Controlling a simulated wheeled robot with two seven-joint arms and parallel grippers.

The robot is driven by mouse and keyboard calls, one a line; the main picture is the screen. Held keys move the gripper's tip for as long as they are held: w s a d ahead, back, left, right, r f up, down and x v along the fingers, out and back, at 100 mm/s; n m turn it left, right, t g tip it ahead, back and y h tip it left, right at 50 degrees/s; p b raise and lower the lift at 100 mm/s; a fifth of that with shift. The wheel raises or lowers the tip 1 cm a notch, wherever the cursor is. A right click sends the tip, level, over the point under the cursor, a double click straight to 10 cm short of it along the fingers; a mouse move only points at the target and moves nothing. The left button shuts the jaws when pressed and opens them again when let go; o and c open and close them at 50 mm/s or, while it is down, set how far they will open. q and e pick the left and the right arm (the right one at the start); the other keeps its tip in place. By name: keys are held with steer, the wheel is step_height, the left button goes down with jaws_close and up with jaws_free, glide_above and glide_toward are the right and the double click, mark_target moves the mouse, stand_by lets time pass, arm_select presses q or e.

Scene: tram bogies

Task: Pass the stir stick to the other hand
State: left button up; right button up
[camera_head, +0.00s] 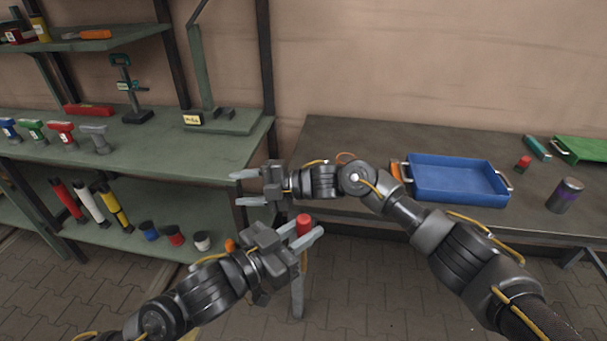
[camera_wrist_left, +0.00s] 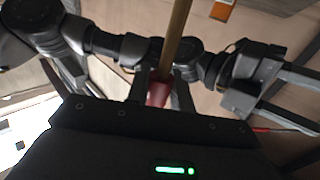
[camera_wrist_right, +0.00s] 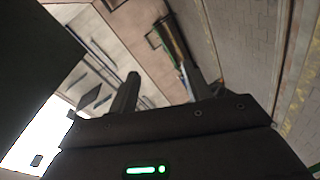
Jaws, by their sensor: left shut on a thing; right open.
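The stir stick (camera_wrist_left: 178,35) is a thin brown rod with a red end (camera_wrist_left: 158,90). My left gripper (camera_head: 302,236) is shut on it near the red end. In the head view only the red end (camera_head: 303,222) shows, standing up between the fingers; the rod cannot be made out. My right gripper (camera_head: 237,188) is open and empty, above and left of the left gripper in the head view, its fingers pointing left. It also shows at the right of the left wrist view (camera_wrist_left: 288,92), apart from the stick.
A green shelf bench (camera_head: 175,155) stands on the left with stamps, tubes and small jars. A dark table (camera_head: 340,140) on the right carries a blue tray (camera_head: 455,196), a dark can (camera_head: 565,195) and a red-capped item (camera_head: 523,163). Both grippers are near the gap between bench and table.

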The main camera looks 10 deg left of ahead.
steer(key=s+a+r+n+g+h, duration=0.1)
steer(key=s+r+n+g+h, duration=0.2)
steer(key=s+r+n, duration=0.3)
step_height(320, 180, up, 9)
steer(key=n+t+h, duration=0.4)
steer(key=n+h, duration=0.3)
steer(key=h, duration=0.6)
glide_above(304, 218)
steer(key=shift+s+f, duration=0.1)
step_height(304, 218, down, 12)
steer(key=shift+f, duration=0.1)
steer(key=c, duration=1)
arm_select(q)
steer(key=o, duration=1)
arm_select(e)
steer(key=shift+c, duration=0.3)
arm_select(q)
steer(key=shift+o, duration=0.2)
